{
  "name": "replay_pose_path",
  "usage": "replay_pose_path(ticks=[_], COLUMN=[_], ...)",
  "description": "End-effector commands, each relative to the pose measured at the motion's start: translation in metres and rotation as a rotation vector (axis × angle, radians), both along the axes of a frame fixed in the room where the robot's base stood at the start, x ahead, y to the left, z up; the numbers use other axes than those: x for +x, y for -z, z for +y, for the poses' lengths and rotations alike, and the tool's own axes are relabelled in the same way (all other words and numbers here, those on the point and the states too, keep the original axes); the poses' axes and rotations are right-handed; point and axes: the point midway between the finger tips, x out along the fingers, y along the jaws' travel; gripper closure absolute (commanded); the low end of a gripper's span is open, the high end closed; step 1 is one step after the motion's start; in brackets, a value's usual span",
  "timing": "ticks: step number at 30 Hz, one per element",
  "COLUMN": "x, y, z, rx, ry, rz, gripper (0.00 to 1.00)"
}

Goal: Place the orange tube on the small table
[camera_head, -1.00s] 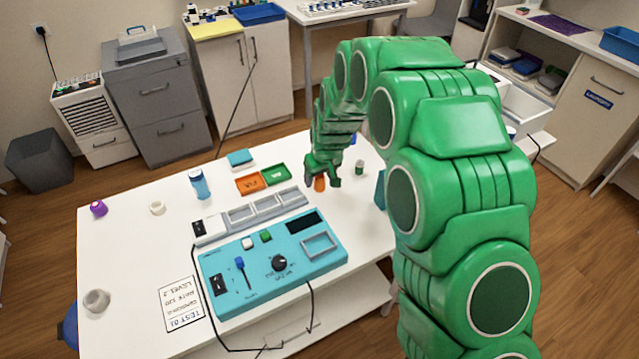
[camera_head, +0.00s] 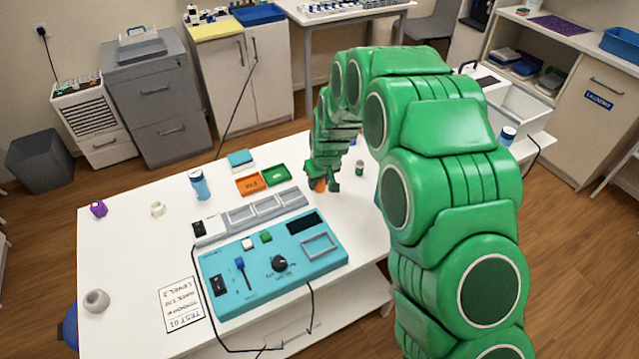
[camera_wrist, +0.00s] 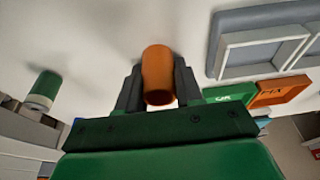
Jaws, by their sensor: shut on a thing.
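The orange tube (camera_wrist: 157,75) is held between the two dark fingers of my gripper (camera_wrist: 158,88) in the wrist view. In the head view my green gripper (camera_head: 322,184) hangs over the back right part of the white table (camera_head: 130,250), with the orange tube (camera_head: 320,186) low between its fingers. I cannot tell whether the tube touches the tabletop. Which table counts as the small one is not clear from the frames.
A blue control box (camera_head: 272,262) lies in front of the gripper. An orange tray (camera_head: 250,185) and a green tray (camera_head: 276,175) lie left of it. A small green-and-white bottle (camera_head: 360,168) stands to its right. The table's left part is mostly clear.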

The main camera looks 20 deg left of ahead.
Motion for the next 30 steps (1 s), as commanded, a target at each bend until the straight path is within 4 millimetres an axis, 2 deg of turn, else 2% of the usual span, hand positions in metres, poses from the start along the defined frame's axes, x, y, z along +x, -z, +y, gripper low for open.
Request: replay_pose_path(ticks=[7, 13, 30], x=[0.000, 0.000, -0.049], y=[-0.007, -0.035, -0.095], z=[0.000, 0.000, -0.028], rx=[0.001, 0.001, 0.001], ry=[0.000, -0.001, 0.000], rz=[-0.001, -0.002, -0.001], gripper=[0.98, 0.98, 0.98])
